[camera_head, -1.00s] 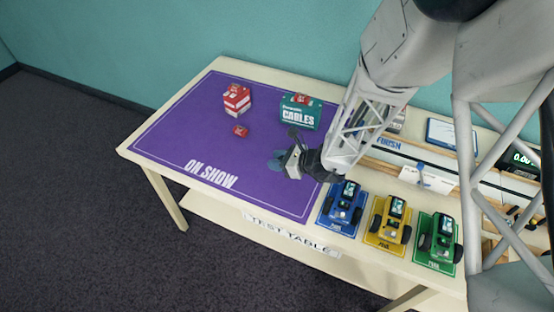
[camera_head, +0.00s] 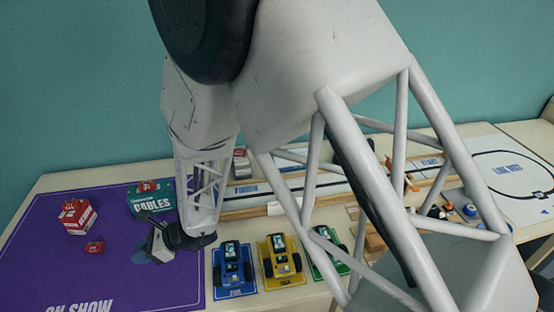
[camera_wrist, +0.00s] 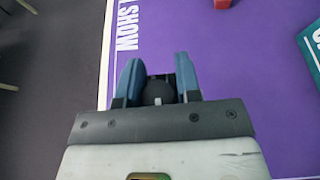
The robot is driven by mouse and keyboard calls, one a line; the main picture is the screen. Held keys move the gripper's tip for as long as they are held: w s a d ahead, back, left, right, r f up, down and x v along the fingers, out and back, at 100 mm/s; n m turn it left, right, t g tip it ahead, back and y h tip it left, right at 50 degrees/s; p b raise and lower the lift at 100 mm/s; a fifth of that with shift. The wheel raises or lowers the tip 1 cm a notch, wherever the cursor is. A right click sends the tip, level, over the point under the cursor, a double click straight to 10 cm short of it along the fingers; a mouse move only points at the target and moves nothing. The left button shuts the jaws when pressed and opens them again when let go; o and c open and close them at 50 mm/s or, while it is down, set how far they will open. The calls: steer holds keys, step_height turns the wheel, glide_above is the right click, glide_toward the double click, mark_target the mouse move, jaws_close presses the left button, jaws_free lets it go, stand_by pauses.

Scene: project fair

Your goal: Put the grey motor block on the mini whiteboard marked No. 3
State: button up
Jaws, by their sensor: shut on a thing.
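My gripper (camera_head: 142,254) hangs over the purple mat's right part in the head view. In the wrist view its two blue fingers (camera_wrist: 157,70) are shut on a dark grey, rounded thing, which I take for the grey motor block (camera_wrist: 157,93). Only part of it shows between the fingers. In the head view the held thing is too small and covered to make out. I cannot pick out a whiteboard marked No. 3; my arm covers much of the table's middle and right.
The purple ON SHOW mat (camera_head: 40,250) bears a red-and-white box (camera_head: 77,216), a small red thing (camera_head: 95,247) and a teal CABLES box (camera_head: 152,200). Blue (camera_head: 232,268), yellow (camera_head: 279,260) and green (camera_head: 325,252) cars stand along the front. A LINE BOT board (camera_head: 510,178) lies far right.

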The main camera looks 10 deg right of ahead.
step_height(320, 180, up, 3)
steer(key=shift+f, duration=0.15)
steer(key=w+d+m+t+h, duration=0.1)
steer(key=w+d+m+t, duration=0.45)
steer(key=w+d, duration=1.7)
steer(key=w+d+f+m+t+h, duration=0.1)
steer(key=w+d, duration=0.2)
steer(key=d, duration=0.7)
steer(key=w+d+f+m+t+h, duration=0.1)
steer(key=w+d, duration=0.2)
steer(key=d, duration=0.7)
steer(key=w+d+f+m+t+h, duration=0.1)
steer(key=w+d+f+t, duration=0.1)
steer(key=d, duration=0.8)
steer(key=shift+w+f+m, duration=0.1)
steer(key=shift+w+m, duration=0.25)
steer(key=shift+w, duration=0.05)
steer(key=shift+a+f, duration=0.1)
steer(key=shift+f, duration=0.45)
steer(key=w, duration=0.5)
steer(key=w+d+f, duration=0.1)
steer(key=w, duration=1)
steer(key=shift+d+f, duration=0.25)
steer(key=shift+d, duration=0.05)
